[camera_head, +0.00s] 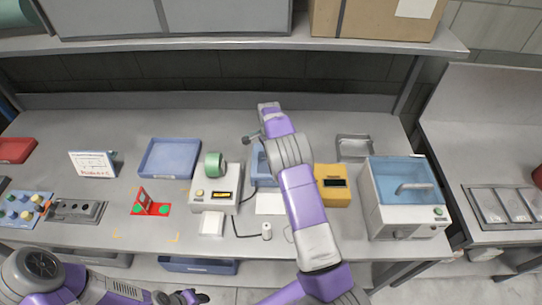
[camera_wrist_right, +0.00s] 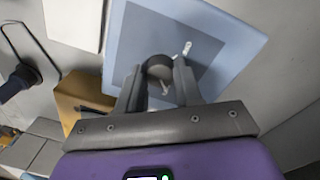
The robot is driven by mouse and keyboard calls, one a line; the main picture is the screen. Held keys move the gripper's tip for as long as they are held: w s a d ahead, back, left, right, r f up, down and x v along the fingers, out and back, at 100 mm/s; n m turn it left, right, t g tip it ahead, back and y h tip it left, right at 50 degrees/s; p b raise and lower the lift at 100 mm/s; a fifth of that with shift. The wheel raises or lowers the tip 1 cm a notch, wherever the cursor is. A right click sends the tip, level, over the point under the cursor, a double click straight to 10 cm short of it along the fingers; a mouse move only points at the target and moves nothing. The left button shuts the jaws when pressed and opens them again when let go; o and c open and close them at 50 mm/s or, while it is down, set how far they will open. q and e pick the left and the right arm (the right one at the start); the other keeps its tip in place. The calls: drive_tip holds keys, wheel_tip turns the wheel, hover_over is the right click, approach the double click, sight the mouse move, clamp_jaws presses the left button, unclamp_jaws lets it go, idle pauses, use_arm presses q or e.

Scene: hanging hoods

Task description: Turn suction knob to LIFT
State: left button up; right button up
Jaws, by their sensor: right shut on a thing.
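In the right wrist view, my right gripper (camera_wrist_right: 158,70) is shut on a dark round knob-like thing (camera_wrist_right: 159,66), one finger on each side. Behind it is a blue tray (camera_wrist_right: 215,30) with small white pieces in it. In the head view my right arm covers part of this blue tray (camera_head: 257,178), and the held thing cannot be made out. No LIFT mark is readable, so I cannot tell the knob's setting or whether it is the suction knob. My left gripper (camera_head: 180,297) is low at the bottom edge, away from the bench objects; its fingers are too small to judge.
A yellow box (camera_head: 333,192) stands right of the arm, and a white device with a blue lid (camera_head: 405,222) farther right. A white unit (camera_head: 205,196) with green tape (camera_head: 214,164) stands left. A shelf (camera_head: 230,44) hangs above the back. A corded piece (camera_head: 267,231) lies in front.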

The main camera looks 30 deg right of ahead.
drive_tip(key=shift+m, duration=1.2)
drive_tip(key=o, duration=1)
drive_tip(key=shift+o, duration=0.2)
drive_tip(key=shift+w+r, duration=0.15)
drive_tip(key=shift+r, duration=1.8)
drive_tip(key=shift+w+r, duration=0.1)
drive_tip(key=shift+r, duration=1.8)
